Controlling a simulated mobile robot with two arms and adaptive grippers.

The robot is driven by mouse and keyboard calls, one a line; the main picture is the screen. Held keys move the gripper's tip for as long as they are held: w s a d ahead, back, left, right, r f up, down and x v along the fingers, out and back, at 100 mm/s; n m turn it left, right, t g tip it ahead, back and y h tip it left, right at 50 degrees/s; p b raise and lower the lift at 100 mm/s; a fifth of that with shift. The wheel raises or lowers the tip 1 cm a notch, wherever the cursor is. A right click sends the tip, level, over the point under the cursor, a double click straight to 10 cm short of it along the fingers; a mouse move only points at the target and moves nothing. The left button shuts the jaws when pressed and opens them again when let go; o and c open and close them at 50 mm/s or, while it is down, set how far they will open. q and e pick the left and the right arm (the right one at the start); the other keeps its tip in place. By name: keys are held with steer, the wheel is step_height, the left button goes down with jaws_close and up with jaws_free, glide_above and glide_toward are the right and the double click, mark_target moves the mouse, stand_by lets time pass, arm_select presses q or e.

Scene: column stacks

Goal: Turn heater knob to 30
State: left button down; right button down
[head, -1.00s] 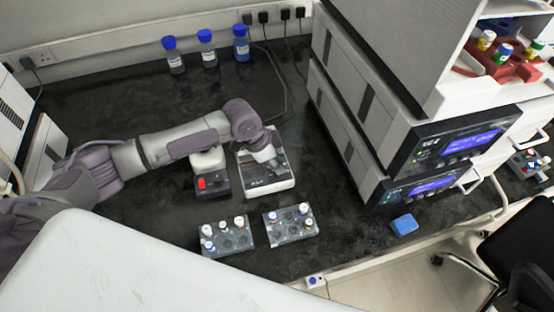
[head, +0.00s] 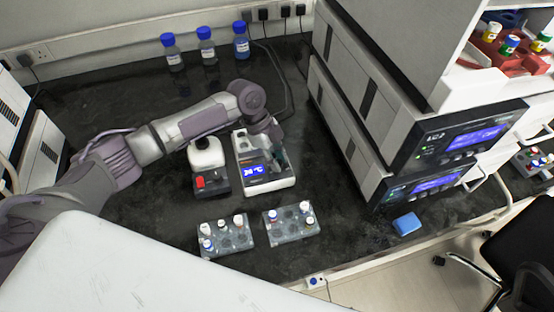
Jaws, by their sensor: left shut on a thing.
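The heater (head: 250,186) is a white box with a lit blue display (head: 254,170) on the dark bench, near the middle of the head view. The figures on the display are too small to read surely. My left arm reaches over from the left, and my left gripper (head: 279,160) points down at the right part of the heater's top. It is shut on what seems to be the heater knob, which the fingers hide. My right gripper is not in view.
A white device with a red switch (head: 201,182) stands close left of the heater. Two vial racks (head: 237,236) (head: 292,228) stand in front. Stacked instruments (head: 400,130) rise at the right, with a blue block (head: 407,223) before them. Blue-capped bottles (head: 206,50) stand behind.

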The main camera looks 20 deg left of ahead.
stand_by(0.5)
arm_select(q)
steer(key=c, duration=0.9)
jaws_free()
steer(key=shift+c, duration=0.2)
steer(key=shift+r, duration=0.1)
steer(key=v, duration=1.2)
steer(key=shift+d, duration=0.15)
